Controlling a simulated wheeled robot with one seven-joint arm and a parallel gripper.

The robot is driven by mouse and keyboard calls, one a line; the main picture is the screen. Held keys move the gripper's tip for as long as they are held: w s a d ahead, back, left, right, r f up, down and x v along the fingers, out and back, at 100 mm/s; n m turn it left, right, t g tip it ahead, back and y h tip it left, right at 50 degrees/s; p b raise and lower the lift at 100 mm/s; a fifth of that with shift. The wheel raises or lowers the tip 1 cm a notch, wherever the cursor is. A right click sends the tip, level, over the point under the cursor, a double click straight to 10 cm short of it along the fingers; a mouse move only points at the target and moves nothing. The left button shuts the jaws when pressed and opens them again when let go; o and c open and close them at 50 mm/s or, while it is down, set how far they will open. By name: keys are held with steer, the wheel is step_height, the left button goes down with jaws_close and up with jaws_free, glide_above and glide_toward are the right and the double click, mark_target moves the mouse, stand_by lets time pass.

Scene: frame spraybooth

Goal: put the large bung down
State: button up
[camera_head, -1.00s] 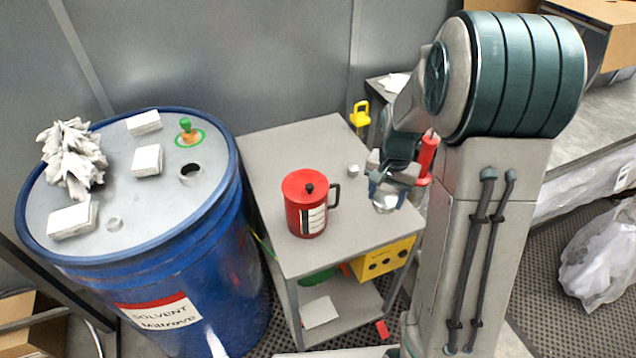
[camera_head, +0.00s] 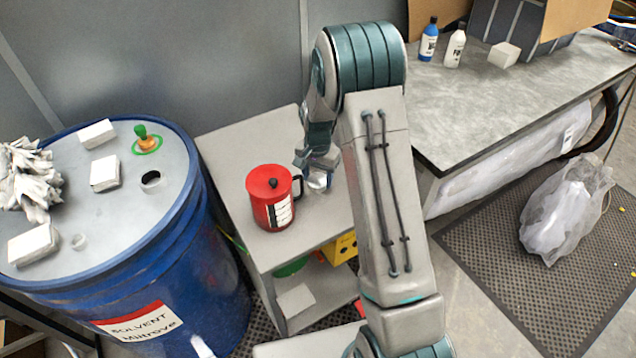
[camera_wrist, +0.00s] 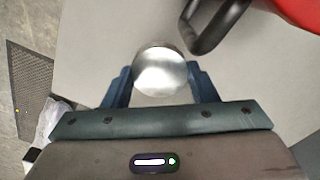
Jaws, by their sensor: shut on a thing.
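The large bung (camera_head: 318,181) is a round, shiny silver piece held between my gripper's fingers. In the wrist view the bung (camera_wrist: 160,72) sits between the two dark blue fingers of my gripper (camera_wrist: 161,84), shut on its sides. In the head view my gripper (camera_head: 317,162) is over the grey table (camera_head: 240,138), just right of the red lidded jug. I cannot tell whether the bung touches the tabletop. The blue solvent drum (camera_head: 215,262) stands to the left, with a dark open hole (camera_head: 151,181) in its lid.
The red jug (camera_head: 268,205) stands close by; its black handle (camera_wrist: 218,24) is just beyond the bung in the wrist view. White blocks (camera_head: 105,172), a rag heap (camera_head: 28,180) and a green-handled fitting (camera_head: 146,140) lie on the drum. A workbench (camera_head: 470,110) is at right.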

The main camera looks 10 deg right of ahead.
mark_target(318, 180)
steer(key=shift+f+p, duration=0.4)
steer(key=shift+f, duration=1.45)
steer(key=shift+f, duration=0.2)
steer(key=o, duration=0.9)
steer(key=shift+r, duration=0.1)
